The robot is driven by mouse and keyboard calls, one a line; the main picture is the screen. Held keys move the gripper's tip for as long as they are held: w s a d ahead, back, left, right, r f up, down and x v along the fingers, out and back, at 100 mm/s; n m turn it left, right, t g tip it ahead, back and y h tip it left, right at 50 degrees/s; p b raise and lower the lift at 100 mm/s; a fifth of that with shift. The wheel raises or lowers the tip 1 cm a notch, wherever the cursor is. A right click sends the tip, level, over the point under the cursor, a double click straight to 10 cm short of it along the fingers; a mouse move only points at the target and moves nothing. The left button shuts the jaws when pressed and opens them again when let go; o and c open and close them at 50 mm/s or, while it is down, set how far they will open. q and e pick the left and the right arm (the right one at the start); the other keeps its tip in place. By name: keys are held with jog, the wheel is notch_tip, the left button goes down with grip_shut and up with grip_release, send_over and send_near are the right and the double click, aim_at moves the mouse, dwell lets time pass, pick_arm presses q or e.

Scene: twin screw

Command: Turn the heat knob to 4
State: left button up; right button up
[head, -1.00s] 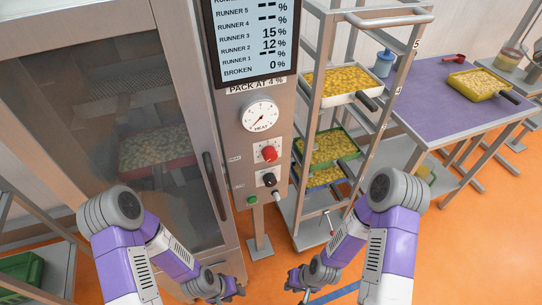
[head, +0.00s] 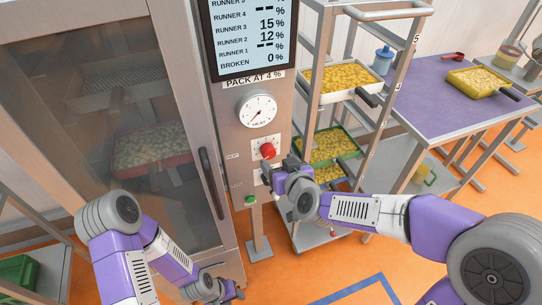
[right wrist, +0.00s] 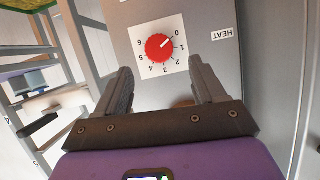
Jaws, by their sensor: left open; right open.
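The red heat knob (head: 267,151) sits on a white plate on the grey panel, below the round HEAT gauge (head: 257,111). In the right wrist view the knob (right wrist: 159,48) shows whole, ringed by the numbers 0 to 6, with the HEAT label (right wrist: 222,34) beside it. Its white mark points at about 0. My right gripper (right wrist: 160,68) is open and empty, with its fingers short of the knob and apart to either side. In the head view the right gripper (head: 275,168) is just below the knob. My left gripper (head: 230,290) is low in front of the oven, its fingers small.
The lower black knob is hidden behind my right gripper; a green button (head: 250,199) shows below. An oven door with a handle (head: 212,182) is at left. A rack with trays (head: 345,97) stands close on the right, beside a purple table (head: 430,95).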

aim_at(270, 154)
jog(key=b+x, duration=0.1)
jog(key=x, duration=0.5)
jog(key=shift+w+f, duration=0.25)
jog(key=shift+w, duration=0.05)
